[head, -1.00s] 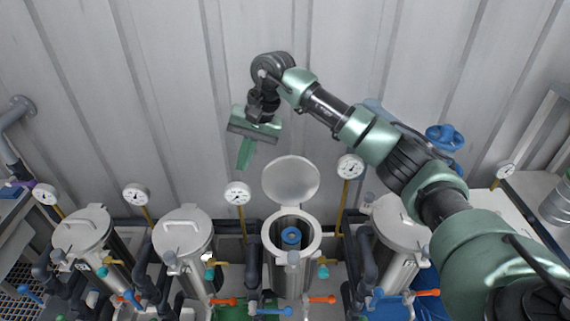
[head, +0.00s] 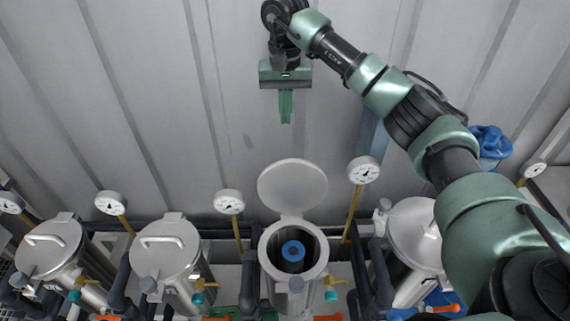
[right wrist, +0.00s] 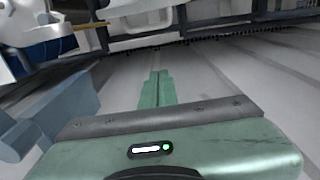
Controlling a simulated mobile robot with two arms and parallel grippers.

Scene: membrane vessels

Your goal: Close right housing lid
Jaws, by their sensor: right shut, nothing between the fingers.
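The open housing (head: 293,262) is a steel vessel with a blue ring-shaped part (head: 293,251) inside. Its round lid (head: 292,187) stands up, hinged at the back rim. My right gripper (head: 286,108) hangs above and behind the lid, in front of the wall, fingers pointing down. It is shut and empty, and apart from the lid. In the right wrist view its green fingers (right wrist: 158,88) are together. My left gripper is not in view.
Closed vessels stand at the left (head: 166,250) and at the right (head: 415,232), partly behind my right arm. A gauge (head: 364,170) on a yellow stem stands right of the open lid, another gauge (head: 229,202) left of it. The corrugated wall (head: 160,100) is behind.

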